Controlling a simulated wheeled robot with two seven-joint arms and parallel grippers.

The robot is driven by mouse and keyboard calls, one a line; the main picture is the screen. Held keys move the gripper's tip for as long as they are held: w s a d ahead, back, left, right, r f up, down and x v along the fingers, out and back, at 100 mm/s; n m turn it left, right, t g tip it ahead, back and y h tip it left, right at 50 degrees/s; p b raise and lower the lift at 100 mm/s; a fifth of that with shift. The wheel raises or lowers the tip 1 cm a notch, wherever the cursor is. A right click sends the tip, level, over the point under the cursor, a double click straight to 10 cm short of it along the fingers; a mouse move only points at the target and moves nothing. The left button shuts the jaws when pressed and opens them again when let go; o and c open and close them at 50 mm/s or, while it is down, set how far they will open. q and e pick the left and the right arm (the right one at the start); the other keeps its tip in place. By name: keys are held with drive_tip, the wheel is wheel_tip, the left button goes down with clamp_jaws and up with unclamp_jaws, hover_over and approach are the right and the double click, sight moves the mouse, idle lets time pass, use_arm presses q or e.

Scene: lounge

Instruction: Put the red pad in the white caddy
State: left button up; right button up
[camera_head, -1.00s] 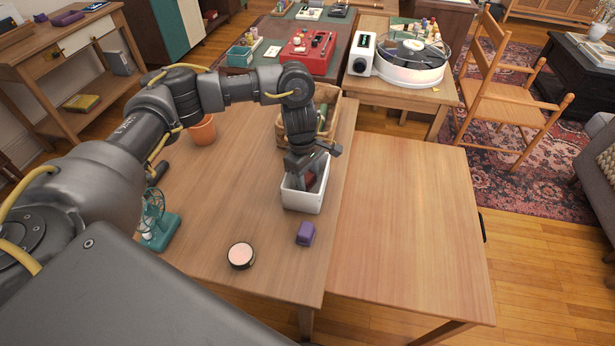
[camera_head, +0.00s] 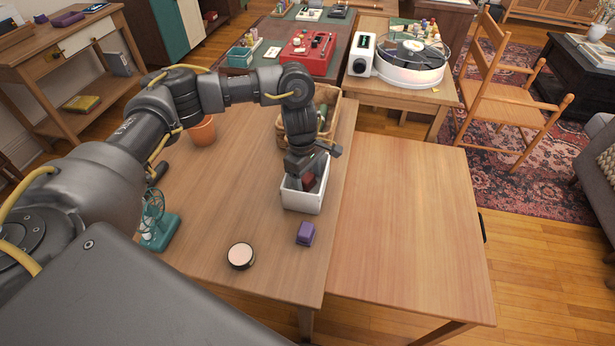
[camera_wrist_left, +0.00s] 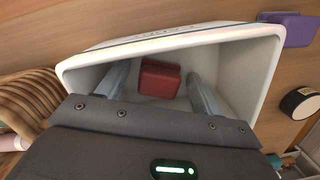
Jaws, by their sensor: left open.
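The white caddy (camera_head: 301,200) stands on the wooden table, and it also fills much of the left wrist view (camera_wrist_left: 245,62). The red pad (camera_wrist_left: 159,79) is inside the caddy, in the left wrist view between the two fingers with a gap on each side. In the head view a bit of the red pad (camera_head: 309,180) shows below the gripper. My left gripper (camera_wrist_left: 153,88) is open, its fingers reaching down into the caddy. The caddy's floor is partly hidden by the gripper. My right gripper is not in view.
A purple block (camera_head: 305,234) and a round tin (camera_head: 241,255) lie in front of the caddy. A wicker basket (camera_head: 329,100) stands just behind it. A teal fan (camera_head: 160,228) and an orange pot (camera_head: 202,131) are to the left. The table section at right (camera_head: 405,230) is clear.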

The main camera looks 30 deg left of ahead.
use_arm(q)
wheel_tip(320, 180, up, 12)
drive_tip(key=a+p, duration=0.1)
drive_tip(key=shift+a, duration=0.25)
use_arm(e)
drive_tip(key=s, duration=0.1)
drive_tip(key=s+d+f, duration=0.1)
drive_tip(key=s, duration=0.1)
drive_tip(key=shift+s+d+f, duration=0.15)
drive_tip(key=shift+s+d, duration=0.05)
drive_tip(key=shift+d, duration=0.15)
use_arm(q)
drive_tip(key=shift+w, duration=0.1)
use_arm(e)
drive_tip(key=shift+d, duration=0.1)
